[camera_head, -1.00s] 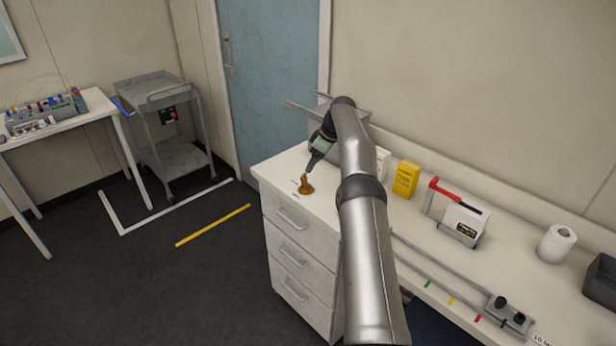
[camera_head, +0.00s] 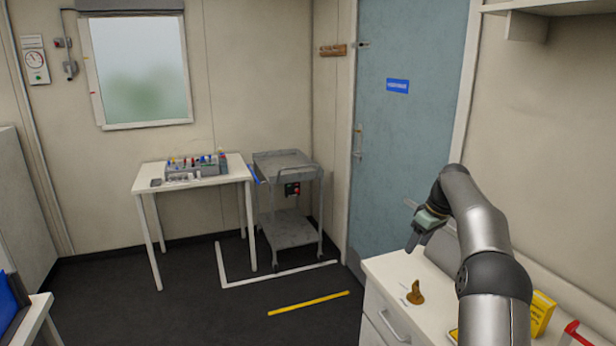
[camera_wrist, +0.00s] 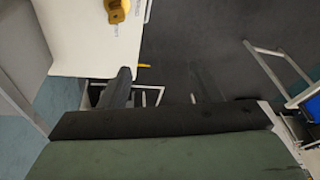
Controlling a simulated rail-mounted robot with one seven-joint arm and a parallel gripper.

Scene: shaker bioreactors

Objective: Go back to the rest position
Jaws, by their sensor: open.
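My gripper (camera_head: 411,248) is at the end of my raised arm, above the left end of the white counter (camera_head: 385,268). In the wrist view its two dark fingers (camera_wrist: 162,84) stand apart with nothing between them. A small amber-brown object (camera_head: 416,293) stands on the counter below my gripper, with clear space between them. It also shows at the top edge of the wrist view (camera_wrist: 117,10), partly cut off. Part of the counter is hidden behind my arm.
A yellow box (camera_head: 541,312) and a red-handled item (camera_head: 578,335) stand on the counter right of my arm. A blue door (camera_head: 405,130) is behind. A grey trolley (camera_head: 290,165) and a white table (camera_head: 200,183) stand left.

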